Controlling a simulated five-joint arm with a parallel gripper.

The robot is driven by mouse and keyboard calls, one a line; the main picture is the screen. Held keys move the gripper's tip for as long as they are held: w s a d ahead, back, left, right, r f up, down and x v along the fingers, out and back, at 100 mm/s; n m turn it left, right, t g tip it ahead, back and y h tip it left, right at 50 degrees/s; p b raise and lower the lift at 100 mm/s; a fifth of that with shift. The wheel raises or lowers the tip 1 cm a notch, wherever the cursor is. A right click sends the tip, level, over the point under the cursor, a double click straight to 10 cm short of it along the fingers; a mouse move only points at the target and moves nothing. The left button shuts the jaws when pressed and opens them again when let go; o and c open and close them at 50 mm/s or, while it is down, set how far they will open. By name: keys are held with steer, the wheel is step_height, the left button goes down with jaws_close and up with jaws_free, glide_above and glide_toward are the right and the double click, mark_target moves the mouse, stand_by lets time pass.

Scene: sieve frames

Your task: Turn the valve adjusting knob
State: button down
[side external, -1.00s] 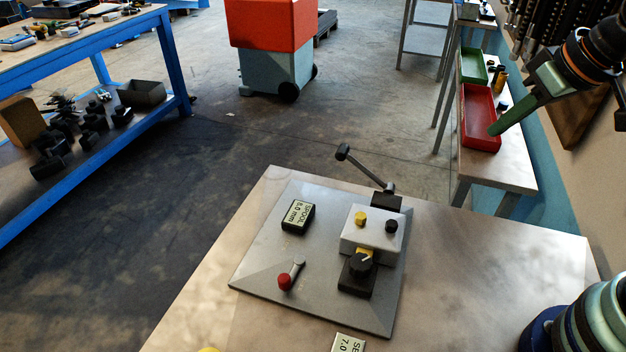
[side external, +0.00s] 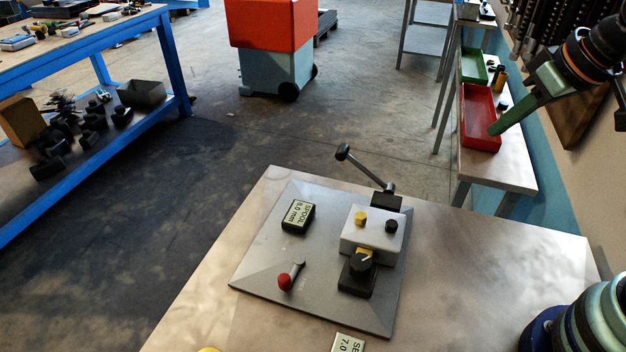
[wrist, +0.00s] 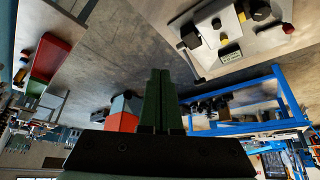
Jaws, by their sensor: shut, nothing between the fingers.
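The likely valve adjusting knob (side external: 361,263) is a round black knob with a white pointer line, on a black base at the front of a light grey block (side external: 360,240). It also shows at the upper right of the wrist view (wrist: 261,11). My gripper (side external: 493,131) is at the upper right of the side view, with green fingers pointing down-left. It is well apart from the knob and touches nothing I can see. In the wrist view its fingers (wrist: 160,72) are together and empty, with floor behind them.
A grey plate (side external: 320,315) carries the block, a crank with a black handle (side external: 342,152), a red-tipped lever (side external: 285,282) and a spool label (side external: 298,215). The block has yellow and black buttons. The table right of the plate is clear. A red tray (side external: 480,118) stands behind.

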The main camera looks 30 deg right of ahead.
steer(key=c, duration=0.9)
jaws_free()
steer(key=shift+a, duration=0.15)
steer(key=shift+o, duration=1.4)
steer(key=w+a+f+n+g, duration=0.1)
steer(key=a, duration=0.4)
steer(key=w+a+f+n+g+y, duration=0.1)
steer(key=a+n+g, duration=0.1)
steer(key=a, duration=0.3)
steer(key=shift+w+a+f, duration=0.25)
steer(key=shift+f, duration=0.05)
steer(key=n+g+h, duration=0.1)
steer(key=n+g, duration=0.2)
glide_toward(362, 261)
step_height(362, 261, down, 9)
steer(key=shift+s+a+r, duration=0.1)
steer(key=shift+s+r, duration=0.05)
jaws_close()
